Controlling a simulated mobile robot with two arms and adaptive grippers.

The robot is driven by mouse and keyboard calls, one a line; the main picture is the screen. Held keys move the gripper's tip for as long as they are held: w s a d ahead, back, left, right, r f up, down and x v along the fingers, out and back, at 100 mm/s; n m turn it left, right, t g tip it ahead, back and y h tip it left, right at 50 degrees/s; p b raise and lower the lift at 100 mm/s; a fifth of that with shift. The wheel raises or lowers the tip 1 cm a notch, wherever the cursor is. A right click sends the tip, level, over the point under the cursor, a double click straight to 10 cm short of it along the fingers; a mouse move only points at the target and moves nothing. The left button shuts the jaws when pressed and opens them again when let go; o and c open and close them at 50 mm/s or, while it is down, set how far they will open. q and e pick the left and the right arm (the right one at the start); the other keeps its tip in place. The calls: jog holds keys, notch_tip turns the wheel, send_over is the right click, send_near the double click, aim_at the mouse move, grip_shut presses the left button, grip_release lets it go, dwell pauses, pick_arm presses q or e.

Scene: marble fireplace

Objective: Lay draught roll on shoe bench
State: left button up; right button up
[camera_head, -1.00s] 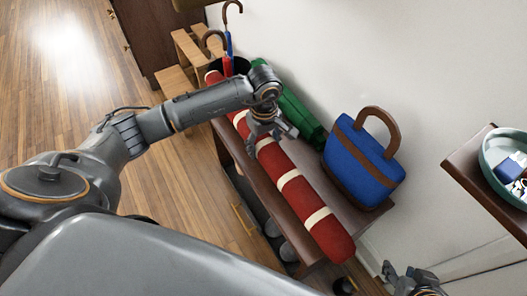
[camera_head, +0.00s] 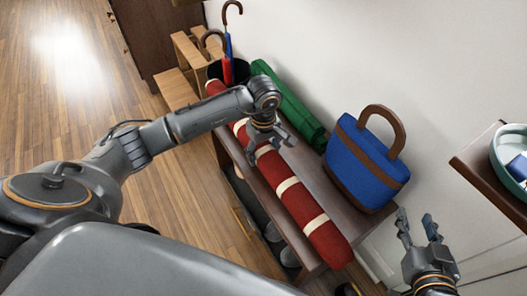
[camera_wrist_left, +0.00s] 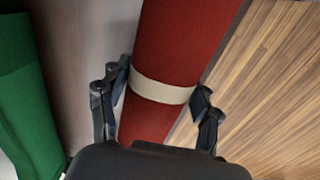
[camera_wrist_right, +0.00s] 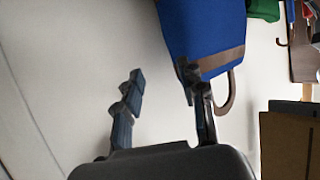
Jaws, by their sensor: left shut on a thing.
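The draught roll (camera_head: 290,188) is a long red roll with cream bands. It runs lengthwise along the front side of the dark wooden shoe bench (camera_head: 335,200); whether it touches the top is hard to tell. My left gripper (camera_head: 266,150) is shut on the roll near its middle. In the left wrist view, its fingers (camera_wrist_left: 160,100) sit on both sides of the red roll (camera_wrist_left: 176,45) at a cream band. My right gripper (camera_head: 416,228) is open and empty, right of the bench's near end. In the right wrist view its fingers (camera_wrist_right: 162,85) are apart.
A green roll (camera_head: 290,105) lies along the wall side of the bench. A blue bag (camera_head: 362,165) with a brown handle stands near its right end. An umbrella stand (camera_head: 240,70) is beyond the far end. A shelf (camera_head: 480,155) with a bowl (camera_head: 503,150) juts out at right.

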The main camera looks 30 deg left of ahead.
jog(key=shift+w+r, duration=0.1)
pick_arm(q)
jog(key=o, duration=1.7)
jog(key=shift+f, duration=0.1)
jog(key=shift+o, duration=0.2)
pick_arm(e)
jog(key=shift+w+a+r, duration=0.1)
jog(key=shift+r, duration=0.15)
